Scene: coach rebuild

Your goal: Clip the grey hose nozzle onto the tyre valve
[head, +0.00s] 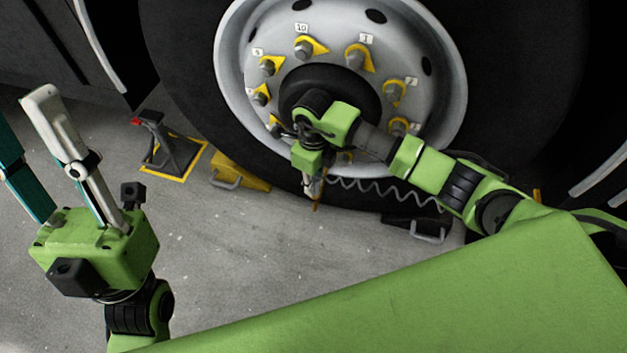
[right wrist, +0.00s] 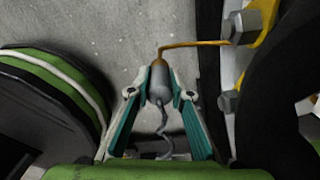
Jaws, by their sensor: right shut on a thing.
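The grey hose nozzle (right wrist: 160,85) is held between the teal fingers of my right gripper (right wrist: 161,92) in the right wrist view, with its grey hose (right wrist: 162,125) trailing back between the fingers. The brass-coloured tyre valve (right wrist: 195,44) is a bent stem running from the wheel. Its free end lies at the nozzle's tip; I cannot tell whether they are joined. In the head view my right gripper (head: 311,182) points down in front of the lower wheel, and the nozzle is mostly hidden. My left gripper (head: 22,112) is open and empty at the left, away from the wheel.
The wheel rim (head: 232,72) has several nuts with yellow pointers close to my right arm. A coiled hose (head: 385,189) hangs to the right of the gripper. A yellow chock (head: 240,172) and a jack stand (head: 165,145) are on the floor. Floor at lower left is clear.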

